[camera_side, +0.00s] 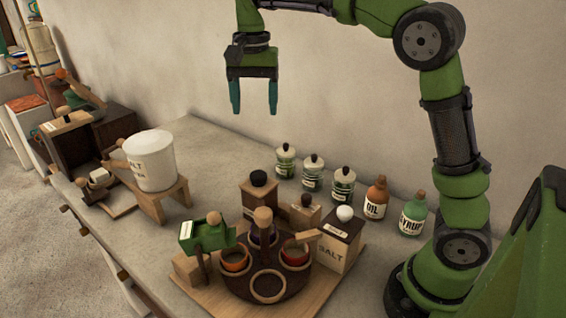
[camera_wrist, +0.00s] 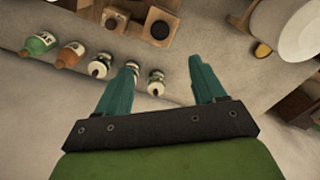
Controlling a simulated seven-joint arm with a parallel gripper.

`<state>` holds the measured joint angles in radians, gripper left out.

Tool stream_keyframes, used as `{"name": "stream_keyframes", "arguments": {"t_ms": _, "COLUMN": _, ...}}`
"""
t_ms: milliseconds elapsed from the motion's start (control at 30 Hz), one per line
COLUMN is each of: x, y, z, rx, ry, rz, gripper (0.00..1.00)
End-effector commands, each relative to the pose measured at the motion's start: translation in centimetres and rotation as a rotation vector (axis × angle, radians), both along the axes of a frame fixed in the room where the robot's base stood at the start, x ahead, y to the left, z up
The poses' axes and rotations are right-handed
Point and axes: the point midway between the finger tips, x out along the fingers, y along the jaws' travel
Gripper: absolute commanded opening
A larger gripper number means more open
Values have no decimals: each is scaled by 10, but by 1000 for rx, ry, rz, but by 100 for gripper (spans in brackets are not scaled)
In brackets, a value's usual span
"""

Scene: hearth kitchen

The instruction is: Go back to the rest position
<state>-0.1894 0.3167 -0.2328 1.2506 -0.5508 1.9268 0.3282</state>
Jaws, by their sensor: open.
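My gripper (camera_side: 254,97) hangs high above the back of the counter (camera_side: 215,150), near the wall, with its fingers pointing down. Its two teal fingers are apart with nothing between them.
Several striped jars (camera_side: 313,172), an oil bottle (camera_side: 376,198) and a syrup bottle (camera_side: 413,214) line the back. A white bucket (camera_side: 150,160) sits on a wooden stand (camera_side: 160,203) at left. A dark round rack (camera_side: 285,300) and a salt box (camera_side: 338,240) stand in front.

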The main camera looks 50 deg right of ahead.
Motion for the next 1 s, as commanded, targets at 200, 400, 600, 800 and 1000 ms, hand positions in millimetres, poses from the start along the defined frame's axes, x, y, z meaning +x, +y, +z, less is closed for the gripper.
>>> {"name": "stream_keyframes", "arguments": {"t_ms": 200, "x": 3, "y": -2, "z": 0, "rx": -9, "ry": -14, "rz": 24, "gripper": 69}}
{"name": "stream_keyframes", "arguments": {"t_ms": 400, "x": -6, "y": -1, "z": -27, "rx": 1, "ry": -68, "rz": 216, "gripper": 69}}
{"name": "stream_keyframes", "arguments": {"t_ms": 600, "x": -58, "y": 7, "z": -35, "rx": 48, "ry": -240, "rz": 432, "gripper": 69}}
{"name": "stream_keyframes", "arguments": {"t_ms": 800, "x": -125, "y": 19, "z": -48, "rx": 42, "ry": -445, "rz": 576, "gripper": 69}}
{"name": "stream_keyframes", "arguments": {"t_ms": 1000, "x": -176, "y": 25, "z": -64, "rx": 1, "ry": -591, "rz": 622, "gripper": 69}}
